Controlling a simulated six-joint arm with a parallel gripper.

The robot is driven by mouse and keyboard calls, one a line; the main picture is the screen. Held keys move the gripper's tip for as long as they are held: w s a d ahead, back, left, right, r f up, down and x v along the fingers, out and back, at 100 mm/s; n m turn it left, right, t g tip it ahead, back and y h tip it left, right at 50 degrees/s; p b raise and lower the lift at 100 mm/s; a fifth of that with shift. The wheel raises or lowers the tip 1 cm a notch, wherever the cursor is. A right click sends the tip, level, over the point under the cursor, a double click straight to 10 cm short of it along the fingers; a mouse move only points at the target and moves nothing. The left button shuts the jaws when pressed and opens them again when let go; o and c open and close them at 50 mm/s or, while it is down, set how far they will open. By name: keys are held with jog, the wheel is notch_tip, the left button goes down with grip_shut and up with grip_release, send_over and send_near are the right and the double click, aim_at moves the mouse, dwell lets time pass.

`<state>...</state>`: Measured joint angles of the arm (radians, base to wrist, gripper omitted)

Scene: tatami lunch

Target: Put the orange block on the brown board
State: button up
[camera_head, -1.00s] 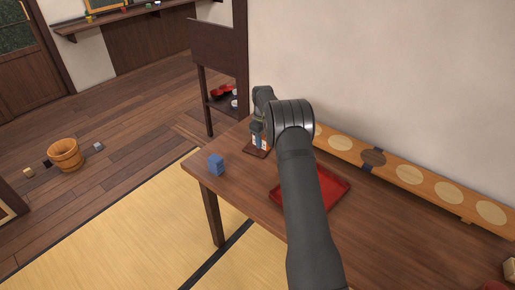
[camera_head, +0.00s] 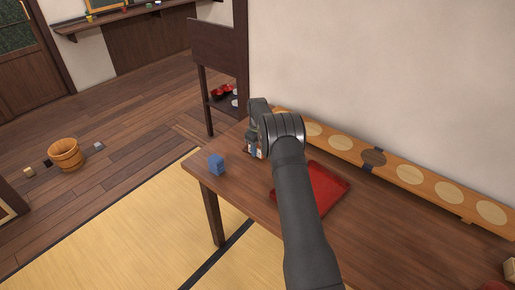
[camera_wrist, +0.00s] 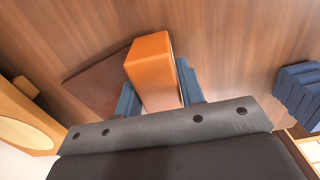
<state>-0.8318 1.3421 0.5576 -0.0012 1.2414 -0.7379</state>
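The orange block (camera_wrist: 150,62) stands between the two blue fingers of my gripper (camera_wrist: 156,82) in the wrist view. The fingers sit close against both its sides, so my gripper looks shut on it. The dark brown board (camera_wrist: 93,80) lies flat on the table, just left of and partly behind the block in the wrist view. I cannot tell whether the block touches the board or the table. In the head view my gripper (camera_head: 256,153) is at the far end of the table, and my arm hides the block and the board.
A blue block (camera_head: 216,165) stands near the table's left corner; it also shows in the wrist view (camera_wrist: 298,92). A red tray (camera_head: 330,187) lies beside my arm. A long wooden rack with round discs (camera_head: 408,174) runs along the wall.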

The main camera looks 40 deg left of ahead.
jog(key=o, duration=0.3)
notch_tip(320, 180, up, 12)
jog(key=shift+r, duration=0.2)
dwell(0.3)
jog(key=shift+f, duration=0.1)
notch_tip(320, 180, down, 12)
jog(key=shift+r, duration=2)
jog(key=shift+f, duration=0.1)
